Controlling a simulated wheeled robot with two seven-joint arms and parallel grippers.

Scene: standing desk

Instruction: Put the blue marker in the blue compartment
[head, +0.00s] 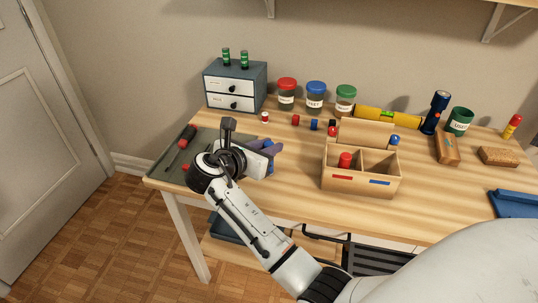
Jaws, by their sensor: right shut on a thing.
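The wooden box (361,183) stands at the middle of the desk. Its left compartment has a red mark and holds a red thing upright; its right compartment (378,164) has a blue mark and looks empty. My right gripper (267,158) is over the desk's left part, left of the box and apart from it. It is shut at a blue-violet thing (276,147), largely hidden by the gripper; I cannot tell if this is the blue marker. A small blue-topped thing (394,140) shows behind the box's right side. My left gripper is not in view.
A grey tray or mat (168,168) with a red-handled tool lies at the left edge. A small drawer unit (234,87), jars (316,95), a yellow level (385,116) and a blue flashlight (435,112) line the back.

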